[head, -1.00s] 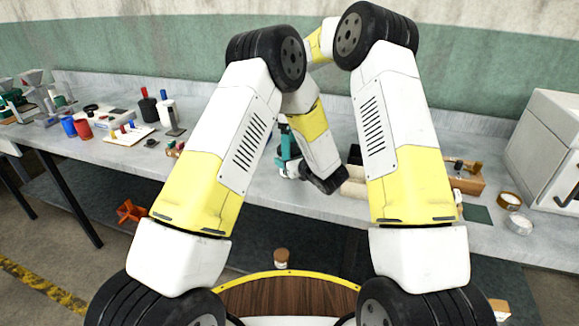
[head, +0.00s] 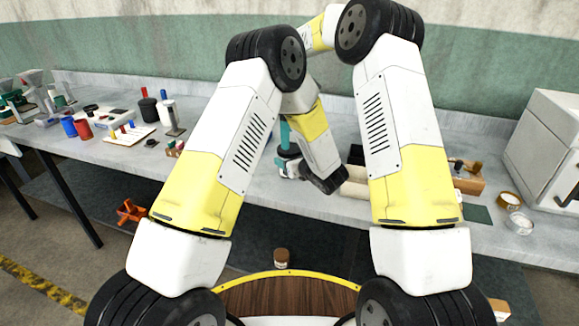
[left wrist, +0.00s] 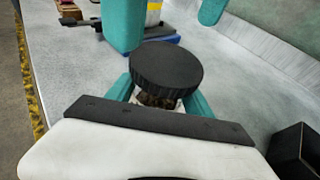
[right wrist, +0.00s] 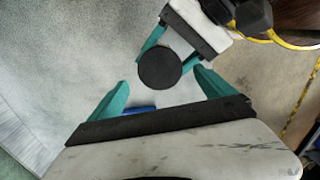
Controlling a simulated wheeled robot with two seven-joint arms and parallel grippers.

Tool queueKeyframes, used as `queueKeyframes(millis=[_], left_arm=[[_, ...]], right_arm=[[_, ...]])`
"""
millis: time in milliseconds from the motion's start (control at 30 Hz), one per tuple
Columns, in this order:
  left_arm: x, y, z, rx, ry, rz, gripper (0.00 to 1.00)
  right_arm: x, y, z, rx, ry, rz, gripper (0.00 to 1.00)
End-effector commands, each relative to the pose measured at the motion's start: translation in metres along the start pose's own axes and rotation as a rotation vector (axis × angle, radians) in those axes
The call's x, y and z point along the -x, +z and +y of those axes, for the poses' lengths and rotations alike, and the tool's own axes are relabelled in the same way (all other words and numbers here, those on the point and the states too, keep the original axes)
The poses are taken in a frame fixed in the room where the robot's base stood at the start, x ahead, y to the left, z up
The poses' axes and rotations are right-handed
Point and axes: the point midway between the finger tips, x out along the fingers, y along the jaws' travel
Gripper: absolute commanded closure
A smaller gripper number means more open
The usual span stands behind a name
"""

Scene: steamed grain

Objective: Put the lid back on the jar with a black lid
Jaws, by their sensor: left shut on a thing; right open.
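The black lid (left wrist: 165,68) sits level on top of the jar (left wrist: 157,98); a strip of the jar with brown contents shows under it. Whether it is fully seated I cannot tell. My left gripper (left wrist: 160,103) is shut on the jar below the lid and holds it over the table. In the right wrist view the lid (right wrist: 160,68) appears as a dark disc that hides most of the jar. My right gripper (right wrist: 162,80) is open, with its teal fingers apart on either side of the lid. In the left wrist view its fingers are above the lid, clear of it.
The grey table (head: 235,185) has bare surface around the grippers. Coloured containers (head: 75,127) and a white board (head: 128,135) are on the left. A wooden box (head: 468,180), tape rolls (head: 515,222) and a white machine (head: 548,150) are on the right.

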Motion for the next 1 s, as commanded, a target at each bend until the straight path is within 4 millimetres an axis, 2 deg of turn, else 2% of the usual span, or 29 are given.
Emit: queueKeyframes(millis=[200,600,1000], left_arm=[[0.0,0.001,0.0,0.0,0.0,-0.001,1.0],[0.0,0.001,0.0,0.0,0.0,-0.001,1.0],[0.0,0.001,0.0,0.0,0.0,-0.001,1.0]], right_arm=[[0.004,-0.001,-0.001,0.068,-0.009,-0.001,0.17],[0.034,0.001,0.0,0.276,-0.001,0.0,0.17],[0.032,0.001,0.0,0.283,-0.001,-0.001,0.17]])
